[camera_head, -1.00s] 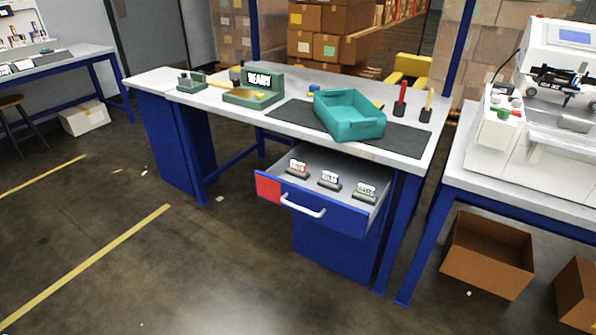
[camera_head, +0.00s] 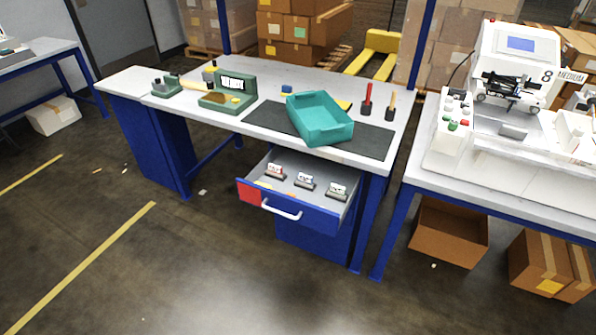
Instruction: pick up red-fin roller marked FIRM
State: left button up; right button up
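An open drawer (camera_head: 289,217) with a blue front, a red patch at its left end and a white handle juts out under the workbench. In it stand three small pieces with white labels on dark bases: a left one with some red (camera_head: 274,171), a middle one (camera_head: 304,181) and a right one with a greenish label (camera_head: 337,191). Their labels are too small to read, and I cannot tell which is the red-fin roller marked FIRM. Small orange bits near them are partly hidden by the drawer front. Neither of my grippers is in view.
A teal tray (camera_head: 320,132) stands on a dark mat on the workbench (camera_head: 268,75) above the drawer. A green stand (camera_head: 228,100) is further left. The floor before the drawer is clear.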

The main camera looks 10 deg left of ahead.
aim_at(274, 171)
jog(key=i+j+z, duration=0.15)
jog(key=j+z, duration=0.35)
jog(key=i+j+z, duration=0.1)
jog(key=j+z, duration=0.85)
jog(key=j, duration=0.55)
jog(key=k+j+z, duration=0.1)
jog(key=j, duration=0.4)
jog(key=k+j, duration=0.1)
jog(key=j, duration=0.45)
jog(key=z, duration=0.05)
